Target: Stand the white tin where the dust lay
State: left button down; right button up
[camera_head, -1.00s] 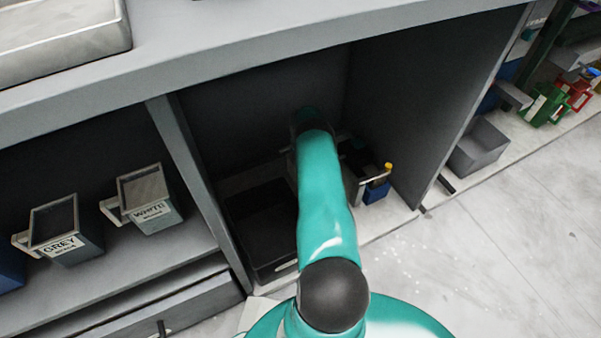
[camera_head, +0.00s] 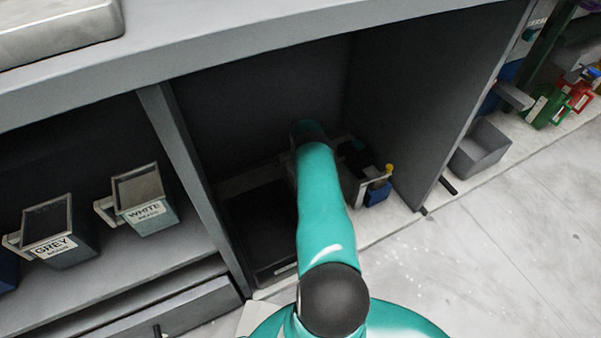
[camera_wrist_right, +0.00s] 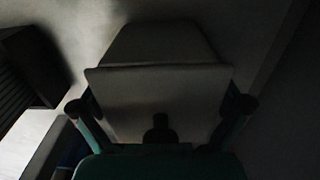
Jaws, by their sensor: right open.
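A tin labelled WHITE (camera_head: 143,205) stands upright on the left shelf beside a tin labelled GREY (camera_head: 60,232). Fine white specks (camera_head: 405,238) are scattered on the floor in front of the cupboard. My teal right arm reaches into the dark cupboard bay, and its gripper is hidden there in the head view. In the right wrist view my right gripper (camera_wrist_right: 160,106) is open, with a finger on either side of a pale, shaded box-like thing (camera_wrist_right: 158,82) with a wide rim. No label shows on it, and I cannot tell whether the fingers touch it. My left gripper is out of view.
A black tray (camera_head: 262,228) lies left of my arm in the bay. A small blue container (camera_head: 377,193) with a yellow-topped item is on its right. Side panels bound the bay. A grey bin (camera_head: 480,150) stands farther right. The floor at right is mostly clear.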

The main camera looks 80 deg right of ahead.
notch_tip(320, 180, up, 11)
jog(key=p, duration=0.5)
jog(key=shift+r+p, duration=0.35)
jog(key=shift+r, duration=0.25)
